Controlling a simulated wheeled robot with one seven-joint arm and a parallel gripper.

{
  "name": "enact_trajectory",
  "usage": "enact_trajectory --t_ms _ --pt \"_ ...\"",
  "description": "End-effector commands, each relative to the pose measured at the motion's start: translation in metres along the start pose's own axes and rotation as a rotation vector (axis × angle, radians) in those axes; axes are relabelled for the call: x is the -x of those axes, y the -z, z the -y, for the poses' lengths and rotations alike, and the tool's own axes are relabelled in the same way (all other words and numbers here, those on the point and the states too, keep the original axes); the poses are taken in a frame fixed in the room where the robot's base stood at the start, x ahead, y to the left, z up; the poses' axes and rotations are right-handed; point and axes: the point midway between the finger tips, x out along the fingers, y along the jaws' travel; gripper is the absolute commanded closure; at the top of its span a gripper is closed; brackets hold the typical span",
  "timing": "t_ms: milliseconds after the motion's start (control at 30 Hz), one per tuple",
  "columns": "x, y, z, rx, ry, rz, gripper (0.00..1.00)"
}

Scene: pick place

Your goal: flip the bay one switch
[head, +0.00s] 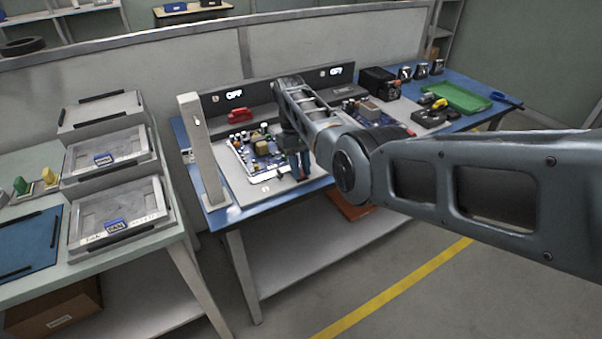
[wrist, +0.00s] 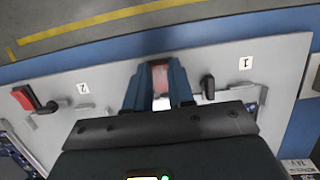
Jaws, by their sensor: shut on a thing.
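My gripper (wrist: 160,98) is low at the front of the left bay, pointing down. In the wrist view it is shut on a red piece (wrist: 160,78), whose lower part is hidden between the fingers. A black knob (wrist: 208,85) stands just right of it, near the label 1 (wrist: 246,62). I cannot tell whether the red piece is the bay one switch itself. The bay's sign (head: 234,95) in the head view reads OFF. My gripper (head: 300,172) also shows there, partly covered by my arm, beside the blue circuit board (head: 258,152).
A second bay has an OFF sign (head: 336,72); its red piece (wrist: 22,97), black knob (wrist: 48,107) and label 2 (wrist: 83,88) show left in the wrist view. A pale post (head: 203,150) stands left of bay one. Black box (head: 379,83) and green tray (head: 462,97) lie right.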

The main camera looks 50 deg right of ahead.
Motion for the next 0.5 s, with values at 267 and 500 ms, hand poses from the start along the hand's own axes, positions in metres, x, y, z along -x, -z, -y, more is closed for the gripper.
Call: enact_trajectory --t_ms 267,500 --pt "-0.0002 -0.0001 0.0004 0.001 0.000 0.001 1.00" --pt "0.0000 -0.0002 0.0002 0.000 0.000 0.001 0.55"
